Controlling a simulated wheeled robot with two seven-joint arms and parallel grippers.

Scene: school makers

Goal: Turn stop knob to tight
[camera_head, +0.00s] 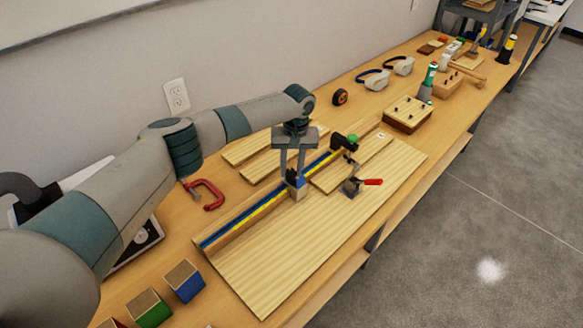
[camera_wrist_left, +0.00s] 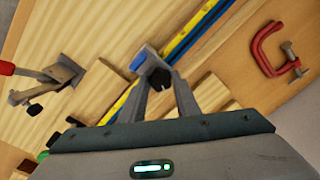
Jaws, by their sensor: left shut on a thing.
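The stop is a small grey block (camera_head: 299,190) with a black knob (camera_head: 292,177), sitting on the blue and yellow track (camera_head: 245,218) of the wooden jig board. My left gripper (camera_head: 295,174) reaches down over the stop from above, with its two fingers around the knob and shut on it. In the left wrist view the black knob (camera_wrist_left: 159,79) shows between the fingers, and a blue part (camera_wrist_left: 138,62) of the stop shows beside it. The fingers hide part of the stop. I cannot tell how tight the knob is. My right gripper is not in view.
A toggle clamp with a red handle (camera_head: 372,182) and a black device with a green top (camera_head: 351,139) stand on the board. A red C-clamp (camera_head: 212,196) lies to the left. Coloured blocks (camera_head: 185,281) stand in front. The board's right part is clear.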

